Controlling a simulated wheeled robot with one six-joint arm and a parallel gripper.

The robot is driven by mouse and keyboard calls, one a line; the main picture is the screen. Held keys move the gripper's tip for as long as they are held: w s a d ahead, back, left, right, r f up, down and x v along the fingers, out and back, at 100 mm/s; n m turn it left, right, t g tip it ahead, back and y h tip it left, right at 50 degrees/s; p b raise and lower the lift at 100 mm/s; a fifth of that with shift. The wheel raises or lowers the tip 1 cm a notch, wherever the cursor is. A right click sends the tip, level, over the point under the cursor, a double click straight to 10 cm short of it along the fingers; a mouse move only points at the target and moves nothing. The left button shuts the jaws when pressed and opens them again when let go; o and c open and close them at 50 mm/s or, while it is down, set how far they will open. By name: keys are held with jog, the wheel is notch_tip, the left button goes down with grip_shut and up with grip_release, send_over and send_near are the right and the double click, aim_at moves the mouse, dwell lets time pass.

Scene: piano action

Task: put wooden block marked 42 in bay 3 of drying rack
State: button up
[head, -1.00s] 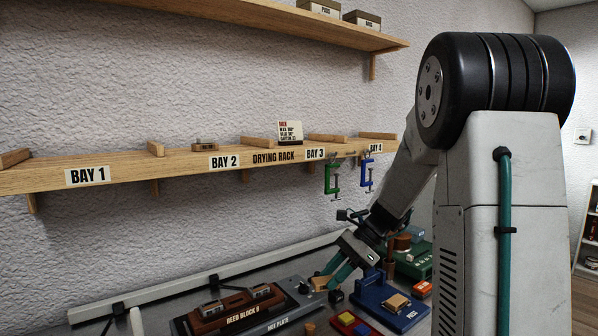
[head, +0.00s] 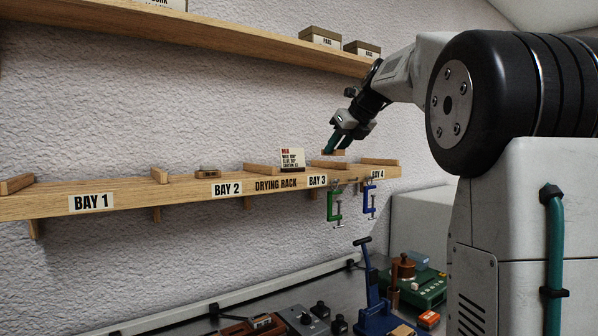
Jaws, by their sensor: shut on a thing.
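My gripper (head: 338,147) is shut on a small wooden block (head: 327,152), held above the drying rack near bay 3. The block's marking cannot be read, and the fingers hide part of it. The drying rack (head: 130,200) is a long wooden wall shelf with wooden dividers. The bay 3 label (head: 317,181) is on its front edge, below and left of the held block. The block appears above the divider (head: 328,164) at bay 3's right side; whether it touches it cannot be told.
A printed card (head: 292,158) stands on the rack left of the gripper. Another small block (head: 208,172) lies in bay 2. A green clamp (head: 334,204) and a blue clamp (head: 370,200) hang from the front edge. An upper shelf (head: 250,42) runs overhead.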

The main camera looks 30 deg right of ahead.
jog(key=w+d, duration=0.2)
jog(key=w, duration=0.3)
jog(key=w+d+f, duration=0.1)
jog(key=w+d, duration=0.1)
jog(key=w, duration=0.3)
jog(key=w+d, duration=0.2)
jog(key=w, duration=0.2)
jog(key=shift+w+f, duration=0.3)
jog(key=shift+w, duration=0.1)
jog(key=shift+f, duration=1.75)
jog(key=o, duration=1)
jog(key=shift+f, duration=0.1)
jog(key=v, duration=1.2)
jog(key=shift+a, duration=0.15)
